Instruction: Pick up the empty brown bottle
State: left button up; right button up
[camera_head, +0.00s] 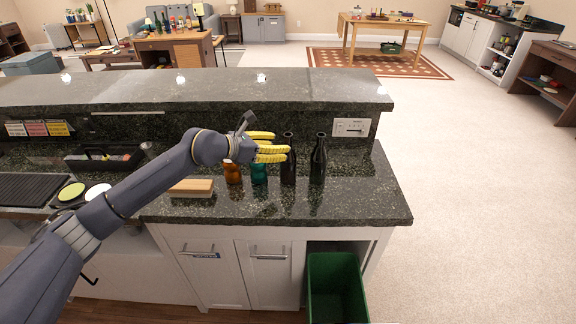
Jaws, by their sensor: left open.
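A row of bottles stands upright on the dark granite counter (372,200). An orange-brown bottle (232,174) is at the left of the row, its top hidden behind my left gripper. A teal bottle (259,176) stands just right of it, also partly covered. Two tall, very dark bottles, one (288,168) near the fingertips and one (318,160) at the right end, look black or dark brown. I cannot tell which are empty. My left gripper (288,151) is open, its yellow fingers pointing right at the nearer dark bottle's upper part. Contact is unclear. My right gripper is out of view.
A raised granite ledge (200,88) runs behind the bottles. A wooden block (191,188) lies left of them, and a black caddy (104,158) stands further left. A green bin (336,288) is below the counter. The counter right of the bottles is clear.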

aim_at(288, 159)
pick_arm(q)
jog(key=shift+x, duration=2.5)
grip_shut()
